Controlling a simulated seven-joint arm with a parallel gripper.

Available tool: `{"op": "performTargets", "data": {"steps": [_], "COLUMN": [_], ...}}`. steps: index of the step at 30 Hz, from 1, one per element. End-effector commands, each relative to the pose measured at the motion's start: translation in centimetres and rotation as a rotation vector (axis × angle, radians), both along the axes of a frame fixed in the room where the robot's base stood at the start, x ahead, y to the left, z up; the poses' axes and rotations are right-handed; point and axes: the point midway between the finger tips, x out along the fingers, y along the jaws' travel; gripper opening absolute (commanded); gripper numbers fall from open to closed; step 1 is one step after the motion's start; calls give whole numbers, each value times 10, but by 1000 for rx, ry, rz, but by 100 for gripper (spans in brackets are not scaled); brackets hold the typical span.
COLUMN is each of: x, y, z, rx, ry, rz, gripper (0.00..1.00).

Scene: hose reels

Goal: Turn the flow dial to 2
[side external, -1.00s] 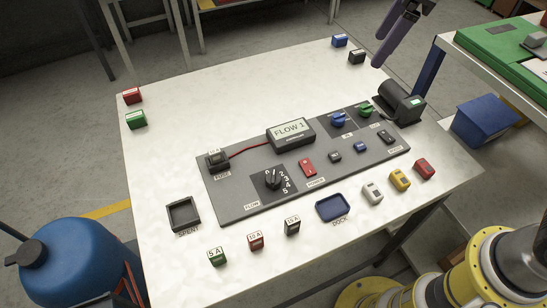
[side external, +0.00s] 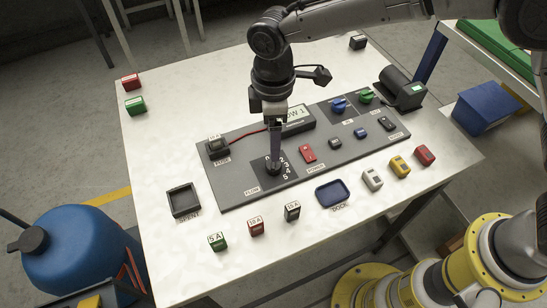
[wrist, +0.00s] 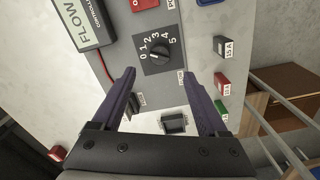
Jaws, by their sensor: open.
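The flow dial (wrist: 158,50) is a black round knob on a dark square plate, ringed by white numbers 0 to 5. Its white mark seems to point toward the low numbers, but I cannot read exactly which. In the side view the dial (side external: 273,168) is largely hidden behind my gripper (side external: 275,158), which points down just over it. In the wrist view my gripper (wrist: 160,76) is open and empty, its two purple fingers apart, with the dial between and beyond the tips. The controller display (side external: 299,116) is partly covered; "OW 1" shows.
The grey panel (side external: 235,193) also carries a red power switch (side external: 308,153), a blue knob (side external: 339,105) and a green knob (side external: 366,96). An empty spent tray (side external: 184,201), a blue dock tray (side external: 332,192) and several fuses stand around it on the white table.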

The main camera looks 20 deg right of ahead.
Motion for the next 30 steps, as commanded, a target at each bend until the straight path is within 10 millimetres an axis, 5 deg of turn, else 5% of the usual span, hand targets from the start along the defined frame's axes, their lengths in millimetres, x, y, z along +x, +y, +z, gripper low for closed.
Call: {"op": "performTargets", "data": {"steps": [12,26,30], "x": [0,0,0], "y": [-1,0,0], "z": [-73,-86,-86], "rx": [-2,1,1], "ry": [3,0,0], "rz": [-1,-1,-1], "gripper": [76,76,57]}}
